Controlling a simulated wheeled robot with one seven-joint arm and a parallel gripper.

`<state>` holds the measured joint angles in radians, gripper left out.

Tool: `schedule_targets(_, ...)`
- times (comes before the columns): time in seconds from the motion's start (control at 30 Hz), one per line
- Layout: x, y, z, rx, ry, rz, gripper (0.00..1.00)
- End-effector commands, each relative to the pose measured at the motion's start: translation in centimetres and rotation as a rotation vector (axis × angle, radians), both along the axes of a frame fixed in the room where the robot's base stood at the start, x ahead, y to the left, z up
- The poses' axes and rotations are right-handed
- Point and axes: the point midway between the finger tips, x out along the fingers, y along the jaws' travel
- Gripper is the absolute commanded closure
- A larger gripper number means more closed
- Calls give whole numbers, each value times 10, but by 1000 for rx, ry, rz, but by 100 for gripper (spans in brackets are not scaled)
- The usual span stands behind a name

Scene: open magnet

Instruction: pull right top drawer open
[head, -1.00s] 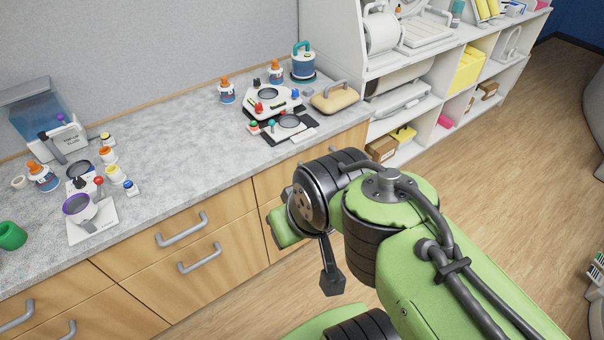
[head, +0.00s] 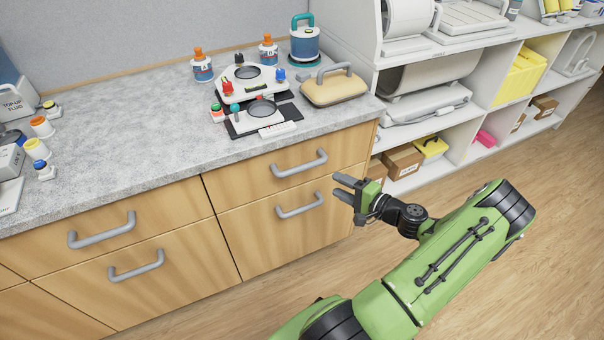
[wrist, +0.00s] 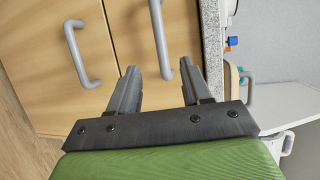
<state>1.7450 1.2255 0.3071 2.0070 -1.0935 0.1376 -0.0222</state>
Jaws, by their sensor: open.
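The right top drawer (head: 243,187) is shut, its wooden front flush under the grey counter. Its grey bar handle (head: 300,164) is unobstructed in the head view. My gripper (head: 340,186) is open and empty, to the right of the handle and a little lower, with its fingers pointing toward the cabinet. In the wrist view the scene is turned sideways. There the top drawer's handle (wrist: 158,35) reaches down between the two fingertips (wrist: 157,70) in the picture. The fingers look apart from it, but the exact distance is unclear.
The lower drawer's handle (head: 300,205) is just below and also shows in the wrist view (wrist: 80,52). The counter (head: 150,145) above holds a device, bottles and a tan handled case (head: 333,88). White shelves (head: 470,120) stand to the right. The floor before the cabinet is free.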

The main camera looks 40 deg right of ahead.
Motion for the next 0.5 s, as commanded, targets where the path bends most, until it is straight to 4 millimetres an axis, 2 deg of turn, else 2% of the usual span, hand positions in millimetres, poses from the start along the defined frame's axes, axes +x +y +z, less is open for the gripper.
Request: schedule_targets(0.5, 122, 17, -23, -3, 2, 10, 52)
